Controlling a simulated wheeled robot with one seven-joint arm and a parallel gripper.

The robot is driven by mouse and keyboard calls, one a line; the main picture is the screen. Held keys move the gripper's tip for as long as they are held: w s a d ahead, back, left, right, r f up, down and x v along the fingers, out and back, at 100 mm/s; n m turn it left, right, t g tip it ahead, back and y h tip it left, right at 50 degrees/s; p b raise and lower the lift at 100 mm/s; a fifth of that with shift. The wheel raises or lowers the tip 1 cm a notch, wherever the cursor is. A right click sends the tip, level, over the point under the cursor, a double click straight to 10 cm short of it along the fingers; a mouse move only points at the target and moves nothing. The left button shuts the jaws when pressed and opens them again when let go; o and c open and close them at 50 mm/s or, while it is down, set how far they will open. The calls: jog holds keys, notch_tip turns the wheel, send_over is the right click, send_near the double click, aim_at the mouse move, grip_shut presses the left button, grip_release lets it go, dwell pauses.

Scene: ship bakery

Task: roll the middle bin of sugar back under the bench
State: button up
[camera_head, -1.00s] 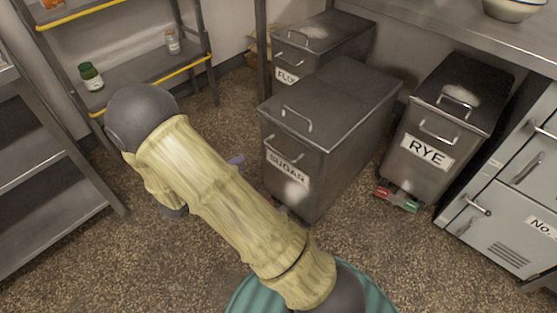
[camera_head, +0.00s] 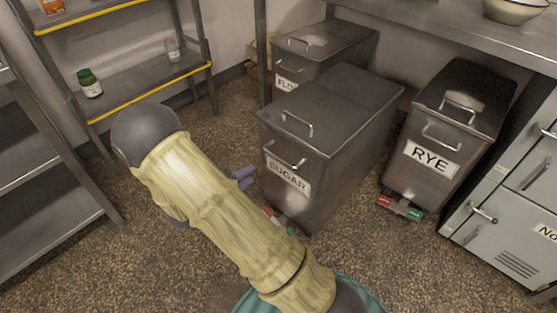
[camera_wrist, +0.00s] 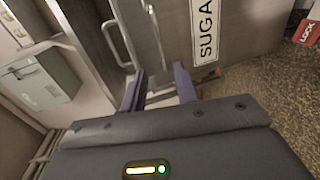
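The sugar bin (camera_head: 340,105), dark metal with a closed lid and a white SUGAR label, stands between the flour and rye bins, its front well forward of theirs. A red pedal (camera_head: 267,213) shows partly behind my arm at its base. The purple fingers of my gripper (camera_head: 243,177) show just left of its front; my arm hides the rest. In the wrist view, my gripper (camera_wrist: 160,85) is open, fingers apart with nothing between them. The bin's front (camera_wrist: 168,40) and front handle (camera_wrist: 118,45) lie just ahead. I cannot tell whether a fingertip touches it.
The flour bin (camera_head: 338,42) stands behind left and the rye bin (camera_head: 462,110) to the right, with red and green pedals (camera_head: 400,207). The bench (camera_head: 440,28) runs above. A grey cabinet (camera_head: 510,215) is at right, shelves (camera_head: 150,75) at left. Open speckled floor lies between.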

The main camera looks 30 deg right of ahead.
aim_at(278, 157)
jog(key=shift+b+x, duration=2.8)
jog(key=shift+x, duration=4.35)
grip_shut()
